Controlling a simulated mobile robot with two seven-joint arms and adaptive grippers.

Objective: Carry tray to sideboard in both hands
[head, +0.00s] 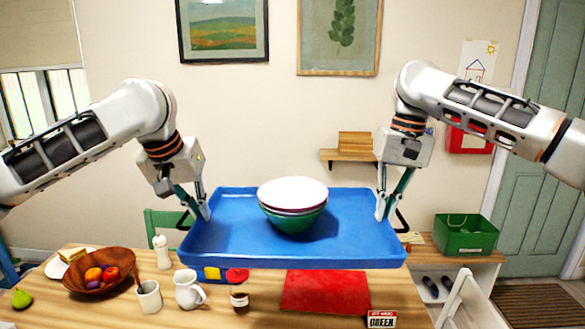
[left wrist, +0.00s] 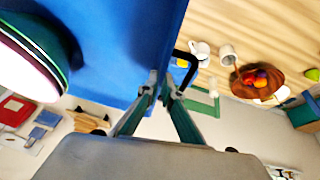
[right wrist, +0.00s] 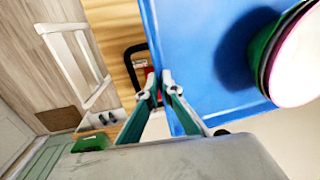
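A blue tray (head: 360,246) with dark side handles is held level above the wooden table, with a stack of bowls (head: 292,205) on it, green below and white on top. My left gripper (head: 204,212) is at the tray's left edge; in the left wrist view its fingers (left wrist: 163,92) are closed over the rim beside the black handle. My right gripper (head: 384,212) is at the right edge; in the right wrist view its fingers (right wrist: 162,90) close over the rim beside the other handle. The bowls also show in the left wrist view (left wrist: 35,50).
The table (head: 240,318) below holds a fruit bowl (head: 100,275), a white jug (head: 188,290), a mug (head: 149,297), a jar (head: 240,300) and a red mat (head: 325,291). A green box (head: 466,236) stands on a low sideboard (head: 428,250) at right. A white chair (head: 470,300) stands before it.

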